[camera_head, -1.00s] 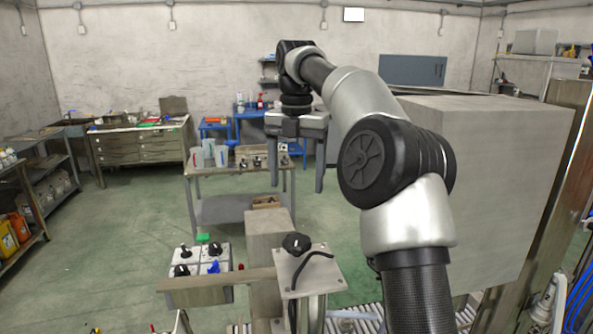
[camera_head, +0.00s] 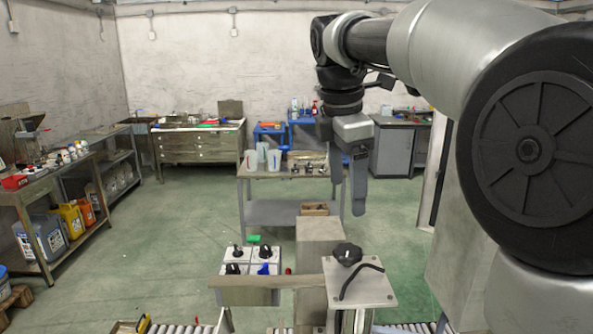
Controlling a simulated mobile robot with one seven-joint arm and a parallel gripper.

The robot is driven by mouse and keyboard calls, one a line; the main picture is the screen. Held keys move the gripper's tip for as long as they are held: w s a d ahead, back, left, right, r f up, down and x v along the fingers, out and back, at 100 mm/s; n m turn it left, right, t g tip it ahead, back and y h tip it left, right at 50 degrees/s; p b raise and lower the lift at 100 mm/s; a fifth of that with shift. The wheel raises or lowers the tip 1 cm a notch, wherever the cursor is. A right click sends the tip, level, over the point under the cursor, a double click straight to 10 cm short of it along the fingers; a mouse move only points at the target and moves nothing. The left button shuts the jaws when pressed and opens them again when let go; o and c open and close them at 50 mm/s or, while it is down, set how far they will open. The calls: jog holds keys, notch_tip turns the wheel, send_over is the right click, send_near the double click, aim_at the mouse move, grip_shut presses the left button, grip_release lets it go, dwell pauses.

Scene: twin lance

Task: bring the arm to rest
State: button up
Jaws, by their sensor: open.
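My gripper (camera_head: 349,208) hangs in the air at the upper right of the middle in the head view, pointing down. Its fingers are seen nearly edge-on, one partly behind the other, and nothing shows between them. My arm (camera_head: 470,60) is raised and bent, with its large black joint filling the right side of the view. The gripper is apart from the post and plate below it.
Below the gripper stand a grey post with a metal plate and black knob (camera_head: 347,254), and a box of switches (camera_head: 250,262). A work table (camera_head: 255,175) with clear jugs stands beyond. Shelves (camera_head: 70,165) line the left. Green floor (camera_head: 165,240) is open between them.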

jog(key=s+d+f+m+t, duration=0.1)
jog(key=s+f+m, duration=0.3)
jog(key=s+m, duration=0.2)
jog(key=s+d+f+m+t+y, duration=0.1)
jog(key=s+f+m, duration=0.3)
jog(key=s+m, duration=0.3)
jog(key=s+d+f+m+t, duration=0.1)
jog(key=s+f+m, duration=0.4)
jog(key=s+m, duration=0.2)
jog(key=shift+s+d, duration=0.4)
jog(key=shift+s, duration=0.85)
